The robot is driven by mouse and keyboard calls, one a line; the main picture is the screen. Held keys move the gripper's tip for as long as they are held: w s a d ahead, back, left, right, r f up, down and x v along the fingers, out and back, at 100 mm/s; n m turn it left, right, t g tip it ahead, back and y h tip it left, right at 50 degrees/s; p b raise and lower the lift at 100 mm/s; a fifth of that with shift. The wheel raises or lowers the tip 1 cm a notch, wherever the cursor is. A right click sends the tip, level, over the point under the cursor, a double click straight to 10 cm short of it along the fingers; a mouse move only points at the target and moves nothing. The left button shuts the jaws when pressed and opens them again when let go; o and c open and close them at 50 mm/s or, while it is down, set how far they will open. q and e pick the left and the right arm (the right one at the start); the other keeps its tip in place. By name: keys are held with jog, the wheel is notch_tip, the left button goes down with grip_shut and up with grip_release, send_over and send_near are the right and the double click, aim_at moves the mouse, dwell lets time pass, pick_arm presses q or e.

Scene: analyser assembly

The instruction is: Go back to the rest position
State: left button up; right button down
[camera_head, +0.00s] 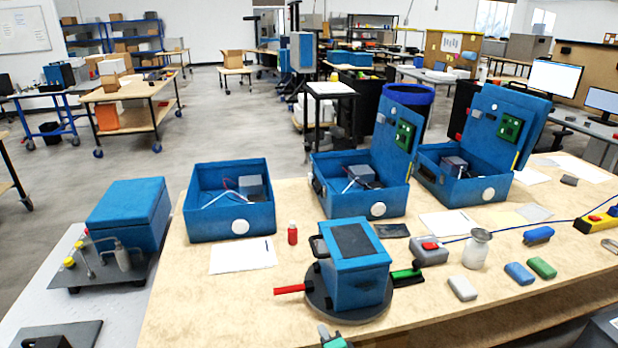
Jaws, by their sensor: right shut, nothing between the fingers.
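My right gripper (333,337) shows only as a small grey part at the bottom edge of the head view, in front of the round dark turntable (318,303). It is shut and empty; most of it is cut off by the picture's edge. My left gripper is not in view. A blue box with a dark top panel (352,242) stands on the turntable, apart from my right gripper. A red handle (290,290) and a green one (405,275) stick out at its sides.
Three open blue cases (230,222) (378,192) (452,188) stand along the back of the wooden table (205,315). A closed blue case (128,212) is at the left.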

jog(key=s+d+n+g+h, duration=0.2)
jog(key=s+d+n+g, duration=0.3)
jog(key=s, duration=0.6)
jog(key=s+d+n+g+h, duration=0.1)
jog(key=s+d+n+g, duration=0.1)
jog(key=s+d+n, duration=0.55)
jog(key=s+d+n+g+h, duration=0.2)
jog(key=s+d+g, duration=0.3)
jog(key=s, duration=0.9)
notch_tip(320, 180, down, 31)
jog(key=s+d, duration=0.1)
jog(key=s, duration=0.1)
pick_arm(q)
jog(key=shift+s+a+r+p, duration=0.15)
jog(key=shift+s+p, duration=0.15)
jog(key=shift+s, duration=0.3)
pick_arm(e)
jog(key=s+d+f, duration=0.2)
jog(key=s+f, duration=0.7)
jog(key=s+d+f+g, duration=0.1)
jog(key=s+f, duration=0.8)
jog(key=f, duration=0.1)
jog(key=shift+s+d+f+g, duration=0.15)
jog(key=shift+s+d+g, duration=0.15)
jog(key=shift+d, duration=0.1)
jog(key=shift+n, duration=0.25)
